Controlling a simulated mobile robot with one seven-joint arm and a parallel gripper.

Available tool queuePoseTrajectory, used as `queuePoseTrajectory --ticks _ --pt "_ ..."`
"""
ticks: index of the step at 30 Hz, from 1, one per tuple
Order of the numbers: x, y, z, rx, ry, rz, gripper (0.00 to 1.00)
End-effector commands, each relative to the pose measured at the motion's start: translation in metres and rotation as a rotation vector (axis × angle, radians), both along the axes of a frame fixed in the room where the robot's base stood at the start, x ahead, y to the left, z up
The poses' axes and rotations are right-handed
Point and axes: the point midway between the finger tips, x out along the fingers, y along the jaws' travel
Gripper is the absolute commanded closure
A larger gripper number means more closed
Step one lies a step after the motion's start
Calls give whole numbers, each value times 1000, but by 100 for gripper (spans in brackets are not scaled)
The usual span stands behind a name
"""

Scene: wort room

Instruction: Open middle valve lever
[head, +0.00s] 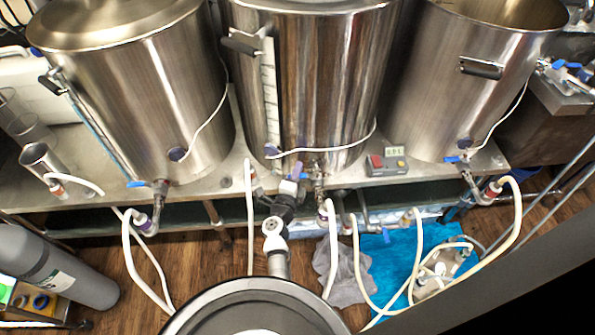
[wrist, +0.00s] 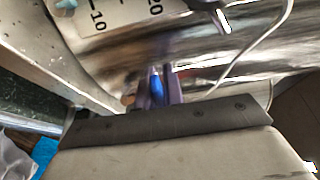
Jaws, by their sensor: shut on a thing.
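The middle steel kettle (head: 335,90) stands on the bench, with its valve low on the front. Its blue valve lever (head: 300,172) is small and partly covered by my gripper (head: 292,186) in the head view. In the wrist view the blue lever (wrist: 156,88) shows between the two purplish fingers of my gripper (wrist: 161,86), which are shut on it. The lever's exact angle is hard to read because the gripper covers part of it. The kettle wall fills the top of the wrist view.
A left kettle (head: 140,95) and a right kettle (head: 465,85) stand close on either side, each with its own blue-levered valve. Pale hoses (head: 250,220) hang in front of the bench. A controller box (head: 388,164) sits right of the middle valve. A gas cylinder (head: 55,265) lies lower left.

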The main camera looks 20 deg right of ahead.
Motion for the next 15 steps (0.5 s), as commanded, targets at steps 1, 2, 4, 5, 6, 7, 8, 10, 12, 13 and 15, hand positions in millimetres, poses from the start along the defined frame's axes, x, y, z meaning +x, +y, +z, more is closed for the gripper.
queuePoseTrajectory --ticks 1,2,4,5,6,7,8,10,12,13,15 --pt "0 0 0 0 0 0 100" --pt "0 0 0 0 0 2 100" --pt "-1 0 -1 -1 -1 15 100" --pt "-2 0 -1 -2 -2 25 100" --pt "-3 1 -1 -2 -4 43 100" --pt "-4 1 -2 -2 -4 60 100" --pt "-5 1 -2 -2 -5 78 100" --pt "-8 2 -3 -2 -3 127 100" --pt "-10 3 -4 -2 -6 176 100" --pt "-12 3 -4 -3 -7 197 100" --pt "-14 5 -5 -3 -7 244 100"
